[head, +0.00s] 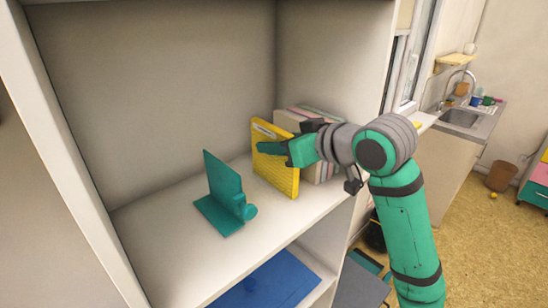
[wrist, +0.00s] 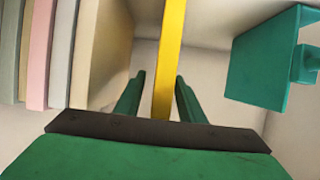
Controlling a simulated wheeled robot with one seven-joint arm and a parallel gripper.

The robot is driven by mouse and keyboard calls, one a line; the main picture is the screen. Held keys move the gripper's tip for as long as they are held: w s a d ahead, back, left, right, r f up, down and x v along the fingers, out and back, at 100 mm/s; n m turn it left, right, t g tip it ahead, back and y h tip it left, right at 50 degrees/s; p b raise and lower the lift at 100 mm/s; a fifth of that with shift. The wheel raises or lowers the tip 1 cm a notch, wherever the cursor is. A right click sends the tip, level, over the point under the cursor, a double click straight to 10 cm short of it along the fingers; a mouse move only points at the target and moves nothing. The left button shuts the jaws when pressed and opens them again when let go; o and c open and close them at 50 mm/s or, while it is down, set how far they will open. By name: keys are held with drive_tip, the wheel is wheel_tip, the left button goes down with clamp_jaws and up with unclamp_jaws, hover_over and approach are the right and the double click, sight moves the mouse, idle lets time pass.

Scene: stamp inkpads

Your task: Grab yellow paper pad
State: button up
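The yellow paper pad (head: 277,175) stands upright on the shelf, left of a row of pale books. My gripper (head: 265,146) reaches in from the right at the pad's upper part, with one green finger across its broad left face. In the wrist view the yellow pad (wrist: 168,60) is seen edge-on between the two fingers of my gripper (wrist: 159,78). The fingers are apart, with a visible gap on the left side of the pad and a smaller one on the right. The pad's far side is hidden in the head view.
Upright pale books (head: 320,172) stand close beside the pad on the right; they also show in the wrist view (wrist: 95,50). A teal bookend (head: 222,190) stands to the left on the shelf (head: 172,225), with bare shelf between. A blue item (head: 265,283) lies on the lower shelf.

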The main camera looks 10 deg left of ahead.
drive_tip(key=shift+w+a+f, duration=0.25)
drive_tip(key=shift+w+a, duration=0.1)
drive_tip(key=shift+a, duration=0.1)
drive_tip(key=shift+c, duration=0.2)
clamp_jaws()
drive_tip(key=shift+r, duration=0.1)
